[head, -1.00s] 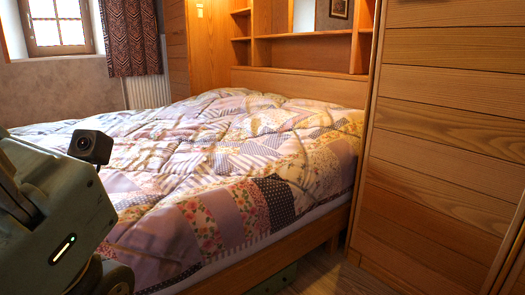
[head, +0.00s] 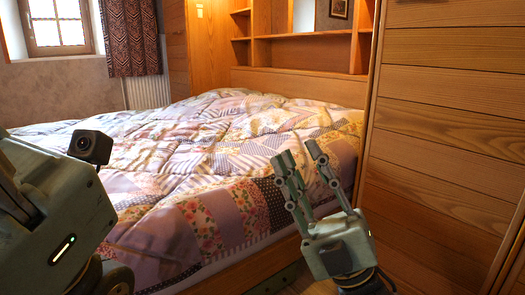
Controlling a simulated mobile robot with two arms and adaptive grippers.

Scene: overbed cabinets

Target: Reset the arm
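My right gripper (head: 301,155) has its fingers pointing up and slightly left, in front of the near right corner of the bed. Its two fingers stand apart with nothing between them, so it is open and empty. The gripper's body is grey-green and its wrist runs out of the picture at the bottom. Part of my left arm fills the lower left, with a small dark camera on it. The fingers of my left gripper do not show.
A bed with a patchwork quilt (head: 185,150) fills the middle. A tall wooden cabinet (head: 445,120) stands close on the right. Wooden shelves (head: 305,50) are behind the bed. A window (head: 57,25) and a patterned curtain (head: 130,38) are at the back left.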

